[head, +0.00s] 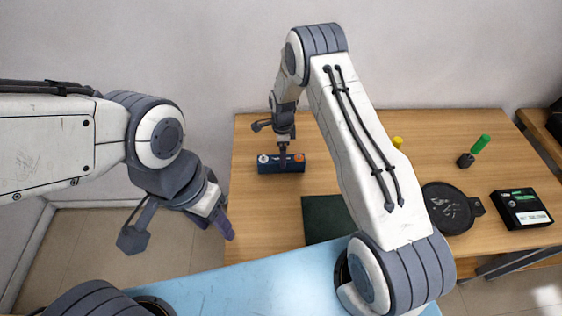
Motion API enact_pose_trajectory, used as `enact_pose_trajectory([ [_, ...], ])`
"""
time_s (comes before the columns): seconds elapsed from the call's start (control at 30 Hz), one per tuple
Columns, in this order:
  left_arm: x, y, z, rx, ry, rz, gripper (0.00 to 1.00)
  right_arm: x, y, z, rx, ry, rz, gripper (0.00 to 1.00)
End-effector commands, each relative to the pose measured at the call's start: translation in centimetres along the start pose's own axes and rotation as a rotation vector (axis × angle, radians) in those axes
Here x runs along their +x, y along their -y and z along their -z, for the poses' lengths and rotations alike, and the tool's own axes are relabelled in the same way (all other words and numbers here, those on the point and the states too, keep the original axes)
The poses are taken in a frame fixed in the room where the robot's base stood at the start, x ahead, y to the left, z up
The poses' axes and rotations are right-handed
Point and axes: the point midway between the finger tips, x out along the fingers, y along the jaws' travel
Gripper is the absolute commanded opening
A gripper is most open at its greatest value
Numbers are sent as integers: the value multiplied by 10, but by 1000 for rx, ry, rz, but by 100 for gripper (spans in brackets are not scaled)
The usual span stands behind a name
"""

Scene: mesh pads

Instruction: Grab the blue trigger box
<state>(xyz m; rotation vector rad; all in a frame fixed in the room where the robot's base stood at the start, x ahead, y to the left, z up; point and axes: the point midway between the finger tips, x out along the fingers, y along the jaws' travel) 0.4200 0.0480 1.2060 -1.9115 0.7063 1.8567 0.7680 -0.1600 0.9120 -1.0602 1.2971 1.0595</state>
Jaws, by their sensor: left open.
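The blue trigger box (292,168) lies on the wooden table near its back left part. It is a dark blue bar with a pale round spot at its left end and an orange one at its right end. My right gripper (283,148) points down at the middle of the box and covers part of its top. I cannot tell whether its fingers are closed on the box. My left gripper (221,217) is open and empty, beyond the table's left edge and apart from the box.
The wooden table (420,130) also bears a dark green mat (320,222), a black round pan-like thing (448,208), a black box with a label (522,209), a green-handled tool (480,145) and a yellow item (397,142). My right arm crosses over the table's middle.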

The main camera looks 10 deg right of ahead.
Motion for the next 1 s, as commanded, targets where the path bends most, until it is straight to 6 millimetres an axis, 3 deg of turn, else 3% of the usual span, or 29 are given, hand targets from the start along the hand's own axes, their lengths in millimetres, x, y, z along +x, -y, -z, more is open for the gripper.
enact_pose_trajectory([
  [0.03, -12, -1, 1, 1, 0, 0, 50, 3, -3, -2, -1, -1, -6, 90],
  [0.13, -20, -2, 1, 3, -1, 0, 50, 17, -6, -4, -1, -1, -5, 90],
  [0.3, -24, -2, 1, 4, 0, 0, 50, 35, -4, -4, -1, 0, -1, 90],
  [0.57, -23, -2, 1, 4, 0, 0, 50, 38, -4, -3, -1, 0, -1, 90],
  [0.67, -23, -2, 1, 4, 0, 0, 50, 38, -4, -3, -1, 0, -1, 59],
  [0.8, -23, -2, 1, 4, 0, 0, 50, 38, -4, -3, -1, 0, -1, 6],
  [0.83, -23, -2, 1, 4, 0, 0, 50, 38, -4, -3, -1, 0, -1, 0],
  [1.0, -23, -2, 1, 4, 0, 0, 50, 37, -3, -4, -1, 0, 1, 0],
])
